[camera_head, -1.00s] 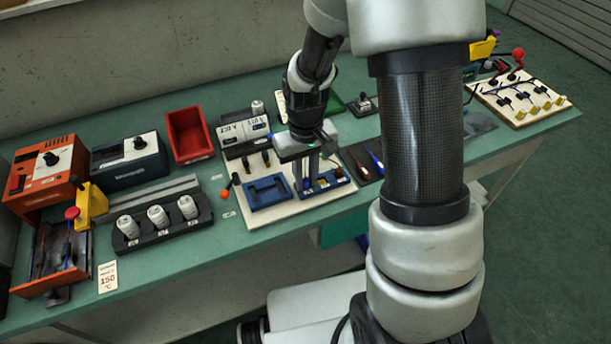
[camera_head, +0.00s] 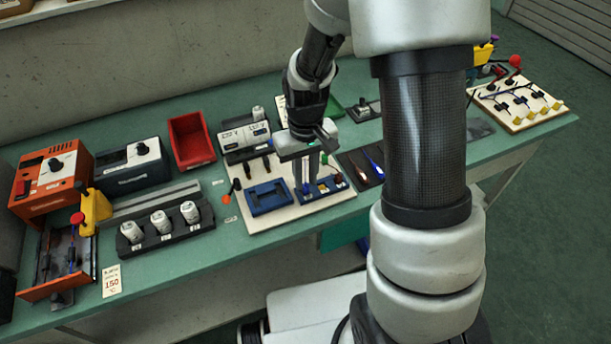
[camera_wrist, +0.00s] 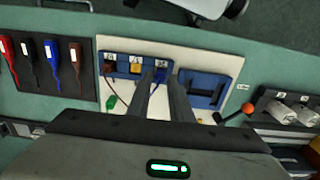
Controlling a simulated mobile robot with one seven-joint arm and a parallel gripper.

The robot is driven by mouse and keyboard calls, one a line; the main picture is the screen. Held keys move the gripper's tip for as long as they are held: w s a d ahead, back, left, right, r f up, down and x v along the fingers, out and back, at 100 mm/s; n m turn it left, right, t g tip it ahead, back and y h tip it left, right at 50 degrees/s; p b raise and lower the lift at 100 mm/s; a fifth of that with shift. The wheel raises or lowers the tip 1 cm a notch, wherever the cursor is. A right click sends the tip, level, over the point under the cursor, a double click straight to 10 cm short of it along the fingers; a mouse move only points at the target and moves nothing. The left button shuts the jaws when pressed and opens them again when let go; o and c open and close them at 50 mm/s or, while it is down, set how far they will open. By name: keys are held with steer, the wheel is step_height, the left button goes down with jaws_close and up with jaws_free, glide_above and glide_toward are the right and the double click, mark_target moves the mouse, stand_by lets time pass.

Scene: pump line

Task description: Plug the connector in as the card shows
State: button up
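A blue socket strip (camera_wrist: 123,68) with labelled places stands on a white board (camera_wrist: 215,47), also in the head view (camera_head: 330,190). Its left place in the wrist view holds a dark brown piece with a thin red-brown wire, the middle one a yellow piece (camera_wrist: 136,68). A blue connector (camera_wrist: 157,78) with a blue lead is at the right-hand place, between my fingertips; I cannot tell how deep it sits. My gripper (camera_wrist: 160,80) points down there, its fingers apart with a gap around it. It also shows in the head view (camera_head: 302,186). I cannot tell which card is meant.
A green piece (camera_wrist: 110,102) lies near the strip. A card marked 150 (camera_head: 111,281) stands at the bench front.

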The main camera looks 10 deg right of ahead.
steer(key=shift+r+p, duration=0.65)
steer(key=shift+r, duration=0.4)
steer(key=shift+o, duration=0.3)
steer(key=o, duration=0.5)
steer(key=shift+r+p, duration=1.15)
steer(key=shift+r, duration=0.35)
jaws_close()
